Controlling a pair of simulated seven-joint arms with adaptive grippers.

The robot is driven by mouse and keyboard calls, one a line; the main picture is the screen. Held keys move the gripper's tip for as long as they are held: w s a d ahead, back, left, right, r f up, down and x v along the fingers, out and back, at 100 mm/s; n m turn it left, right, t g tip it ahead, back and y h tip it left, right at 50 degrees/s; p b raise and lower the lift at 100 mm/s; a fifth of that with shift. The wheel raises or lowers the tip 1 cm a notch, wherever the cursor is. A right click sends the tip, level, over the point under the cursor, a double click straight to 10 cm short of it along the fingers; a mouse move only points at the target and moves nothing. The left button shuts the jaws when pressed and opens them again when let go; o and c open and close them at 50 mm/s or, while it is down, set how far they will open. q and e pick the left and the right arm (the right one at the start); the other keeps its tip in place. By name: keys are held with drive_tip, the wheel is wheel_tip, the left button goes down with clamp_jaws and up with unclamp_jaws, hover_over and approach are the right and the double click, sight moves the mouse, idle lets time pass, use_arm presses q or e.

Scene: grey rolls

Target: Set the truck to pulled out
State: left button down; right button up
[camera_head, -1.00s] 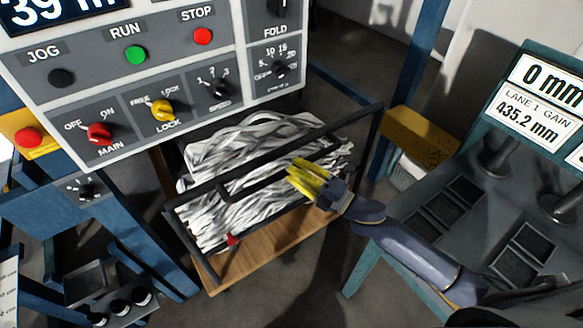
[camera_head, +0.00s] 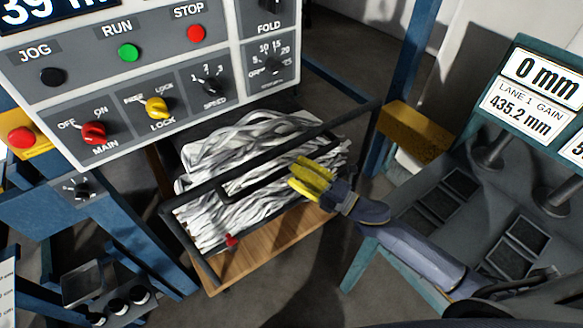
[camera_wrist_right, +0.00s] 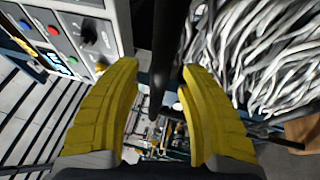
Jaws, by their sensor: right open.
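The truck has a wooden deck (camera_head: 265,253) and a black bar frame. It stands below the control panel and carries a heap of white-grey strands (camera_head: 235,150). A black handle bar (camera_head: 275,172) runs along its near side. My right gripper (camera_head: 308,180) is open at that bar, with its yellow fingers apart. In the right wrist view, a dark bar (camera_wrist_right: 168,45) passes through the gap between the open fingers (camera_wrist_right: 160,95). I cannot tell whether they touch it. My left gripper is out of view.
The control panel (camera_head: 145,82) with buttons and knobs overhangs at the left. A blue post and a yellow block (camera_head: 415,132) stand right of the truck. A teal-framed bench with displays (camera_head: 530,105) fills the right. Grey floor shows around the deck.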

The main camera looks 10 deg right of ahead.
drive_tip(key=v, duration=1)
idle(0.3)
